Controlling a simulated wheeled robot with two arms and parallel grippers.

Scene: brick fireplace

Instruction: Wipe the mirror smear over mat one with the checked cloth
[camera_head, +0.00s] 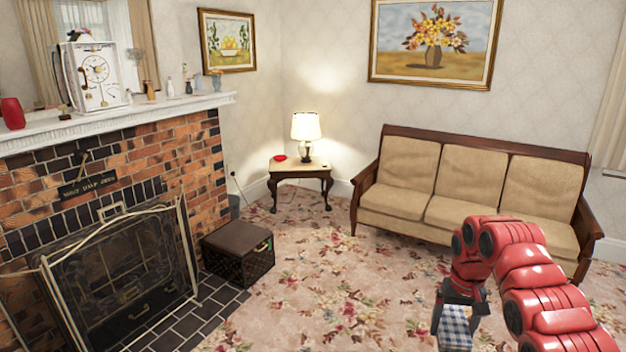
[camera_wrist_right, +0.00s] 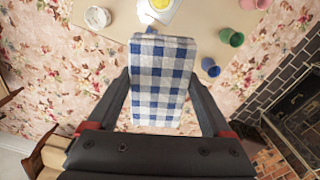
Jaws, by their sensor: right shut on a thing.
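The blue-and-white checked cloth (camera_head: 456,328) is between the fingers of my right gripper (camera_head: 455,318), low at the right in the head view. In the right wrist view the cloth (camera_wrist_right: 160,80) hangs as a folded block between both fingers of the shut gripper (camera_wrist_right: 160,105). What looks like a mirror (camera_head: 97,20) stands over the mantel at the upper left in the head view, far from the cloth. I cannot make out a smear on it, and no mat can be told for sure. My left gripper is not in view.
In the wrist view a beige tabletop (camera_wrist_right: 112,25) lies below, with a white cup (camera_wrist_right: 98,17), a yellow item (camera_wrist_right: 160,5), a green cup (camera_wrist_right: 232,38) and a blue cup (camera_wrist_right: 211,67). A sofa (camera_head: 470,180), fireplace screen (camera_head: 120,275) and dark crate (camera_head: 238,252) surround open carpet.

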